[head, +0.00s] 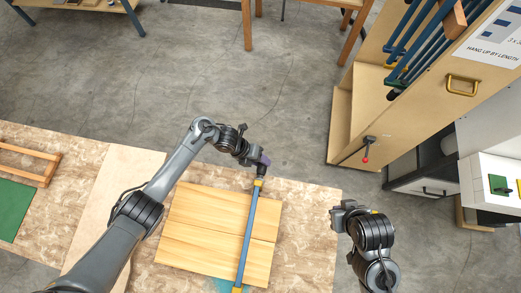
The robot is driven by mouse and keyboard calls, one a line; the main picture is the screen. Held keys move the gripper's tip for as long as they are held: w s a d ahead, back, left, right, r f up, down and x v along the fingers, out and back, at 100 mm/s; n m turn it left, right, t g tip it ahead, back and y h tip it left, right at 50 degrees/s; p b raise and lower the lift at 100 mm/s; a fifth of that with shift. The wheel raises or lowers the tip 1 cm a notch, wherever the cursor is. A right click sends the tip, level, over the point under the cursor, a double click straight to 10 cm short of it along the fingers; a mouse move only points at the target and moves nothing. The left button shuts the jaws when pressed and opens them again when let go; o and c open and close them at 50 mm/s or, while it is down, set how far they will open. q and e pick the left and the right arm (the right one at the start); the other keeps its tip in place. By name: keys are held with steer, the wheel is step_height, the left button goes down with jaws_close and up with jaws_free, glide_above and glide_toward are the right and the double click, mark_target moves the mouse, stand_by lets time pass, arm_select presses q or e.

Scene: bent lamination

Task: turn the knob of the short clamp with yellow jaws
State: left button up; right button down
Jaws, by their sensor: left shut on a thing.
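A clamp with a blue bar (246,232) and yellow jaws lies across the light wooden boards (195,220) on the bench. One yellow jaw (259,183) is at the far edge of the boards, the other (238,289) at the bottom of the picture. My left gripper (262,170) is at the far end of this clamp, shut on its knob, which is mostly hidden by the gripper.
The speckled bench top (310,215) is bare right of the boards. A green mat (15,212) and a wooden frame (45,172) lie at left. A wooden rack (385,110) with several blue clamps stands at upper right, a red-tipped rod (365,158) sticking out. Grey floor is open between.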

stand_by(0.3)
arm_select(q)
steer(key=o, duration=1.1)
steer(key=shift+c, duration=0.2)
steer(key=s+v, duration=0.1)
steer(key=v, duration=0.9)
steer(key=shift+w+a+r, duration=0.25)
steer(key=shift+w, duration=0.25)
